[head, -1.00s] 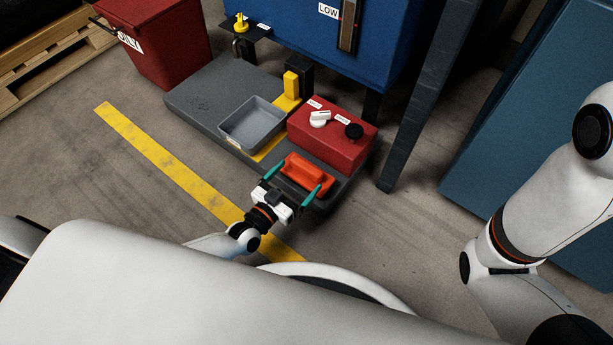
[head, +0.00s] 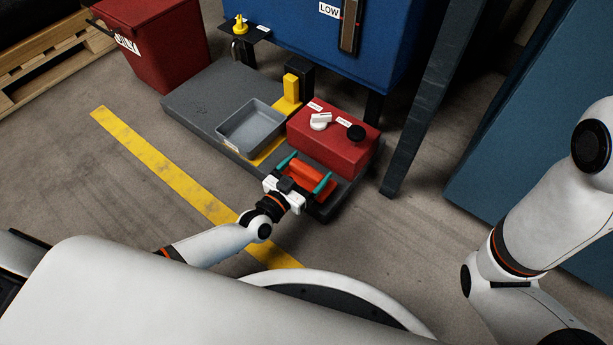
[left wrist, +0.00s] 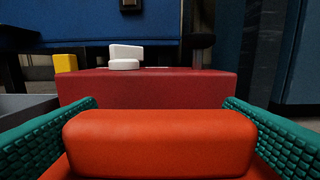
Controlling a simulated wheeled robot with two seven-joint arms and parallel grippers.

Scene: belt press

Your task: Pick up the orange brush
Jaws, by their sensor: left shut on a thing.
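The orange brush (head: 309,178) is at the front right of the dark grey platform, in front of the red box. My left gripper (head: 306,178) is around it, with one teal finger at each side. In the left wrist view the orange brush (left wrist: 160,143) fills the lower middle between the two teal finger pads. The left gripper is shut on the brush. I cannot tell whether the brush touches the platform. My right gripper is not in view; only my right arm shows at the right.
A red box (head: 333,148) with a white and a black knob stands right behind the brush. A grey tray (head: 251,128) lies to the left on the platform (head: 196,104). A dark post (head: 424,110) stands to the right. The floor in front, with a yellow line (head: 165,165), is clear.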

